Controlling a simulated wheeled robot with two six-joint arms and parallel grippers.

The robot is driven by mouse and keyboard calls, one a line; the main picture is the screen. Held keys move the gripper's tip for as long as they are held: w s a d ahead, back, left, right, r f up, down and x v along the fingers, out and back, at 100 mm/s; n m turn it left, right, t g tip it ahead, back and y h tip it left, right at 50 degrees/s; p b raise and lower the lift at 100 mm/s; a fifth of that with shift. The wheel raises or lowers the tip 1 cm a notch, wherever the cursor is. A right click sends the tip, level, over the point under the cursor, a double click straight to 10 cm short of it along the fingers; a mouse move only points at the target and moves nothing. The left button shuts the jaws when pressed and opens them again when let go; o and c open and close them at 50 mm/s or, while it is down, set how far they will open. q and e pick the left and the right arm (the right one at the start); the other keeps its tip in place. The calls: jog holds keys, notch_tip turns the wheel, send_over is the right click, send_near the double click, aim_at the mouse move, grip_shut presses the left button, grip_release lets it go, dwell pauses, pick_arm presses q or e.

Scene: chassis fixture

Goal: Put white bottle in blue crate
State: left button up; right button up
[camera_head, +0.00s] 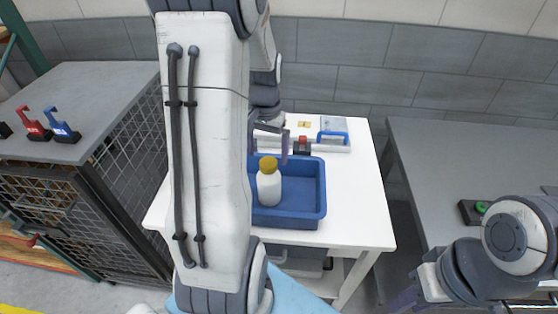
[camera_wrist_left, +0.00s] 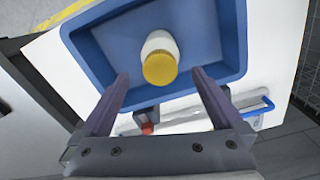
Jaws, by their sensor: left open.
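The white bottle (camera_head: 269,187) with a yellow cap appears to stand upright inside the blue crate (camera_head: 291,221) on the white table. In the left wrist view the bottle (camera_wrist_left: 156,42) is over the crate floor, apart from the walls of the crate (camera_wrist_left: 86,52). My left gripper (camera_head: 268,148) is open and empty above the crate; part of it is hidden by my own arm. In the left wrist view its spread fingers (camera_wrist_left: 160,74) have the yellow cap beyond and between them, with no contact visible. My right gripper (camera_head: 405,300) is only partly visible at the lower right.
A red-and-black item (camera_head: 302,145) and a blue-handled item (camera_head: 333,136) lie behind the crate. A grey cabinet (camera_head: 95,85) with red and blue hooks stands at left. A grey table (camera_head: 470,150) with a green button stands at right. My left arm covers the table's left part.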

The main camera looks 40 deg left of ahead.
pick_arm(q)
jog(key=s+d+r+m, duration=0.1)
jog(key=d+r+m, duration=0.15)
jog(key=d, duration=0.75)
jog(key=s+d+r+m, duration=0.1)
jog(key=d+m, duration=0.2)
jog(key=d, duration=0.6)
jog(key=s+d+r+m+h, duration=0.1)
jog(key=s+d+m, duration=0.4)
jog(key=s+d, duration=0.7)
jog(key=shift+s+r, duration=0.25)
jog(key=shift+s, duration=1)
